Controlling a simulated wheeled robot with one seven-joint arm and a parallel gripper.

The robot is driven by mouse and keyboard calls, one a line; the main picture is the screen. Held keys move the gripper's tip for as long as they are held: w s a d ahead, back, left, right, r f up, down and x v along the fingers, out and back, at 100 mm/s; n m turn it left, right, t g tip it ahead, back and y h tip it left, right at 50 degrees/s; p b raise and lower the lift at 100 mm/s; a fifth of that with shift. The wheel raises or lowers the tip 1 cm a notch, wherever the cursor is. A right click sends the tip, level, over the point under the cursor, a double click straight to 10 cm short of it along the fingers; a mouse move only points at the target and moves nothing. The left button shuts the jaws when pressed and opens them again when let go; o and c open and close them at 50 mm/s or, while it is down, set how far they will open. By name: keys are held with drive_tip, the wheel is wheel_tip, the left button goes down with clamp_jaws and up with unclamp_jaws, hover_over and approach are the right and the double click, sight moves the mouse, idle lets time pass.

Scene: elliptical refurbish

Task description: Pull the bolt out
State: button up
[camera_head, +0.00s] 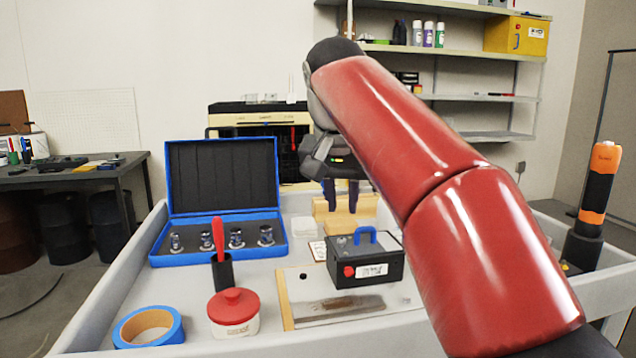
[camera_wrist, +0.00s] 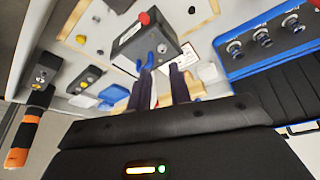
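My gripper (camera_head: 342,208) hangs over the middle of the work surface, behind the black box (camera_head: 372,268). In the wrist view its two dark fingers (camera_wrist: 162,70) are apart, with nothing held between them. No single bolt can be made out for certain. Several short metal bolt-like pieces (camera_head: 236,238) stand upright in the open blue case (camera_head: 218,256) to the left of my gripper. They also show at the upper right of the wrist view (camera_wrist: 262,38). The black box has a blue U-shaped handle (camera_head: 364,236) and a red knob. My gripper is apart from the case.
A red-handled tool in a black holder (camera_head: 222,272), a red-lidded jar (camera_head: 234,316) and a blue tape roll (camera_head: 148,328) stand at the front left. A tan wooden block (camera_head: 325,210) is near my fingers. Raised rims edge the cart. Shelves (camera_head: 470,98) are behind.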

sight(342, 239)
drive_tip(key=b+x, duration=0.2)
drive_tip(key=x, duration=0.5)
drive_tip(key=shift+w+a+f, duration=0.2)
drive_tip(key=shift+w+f, duration=0.05)
clamp_jaws()
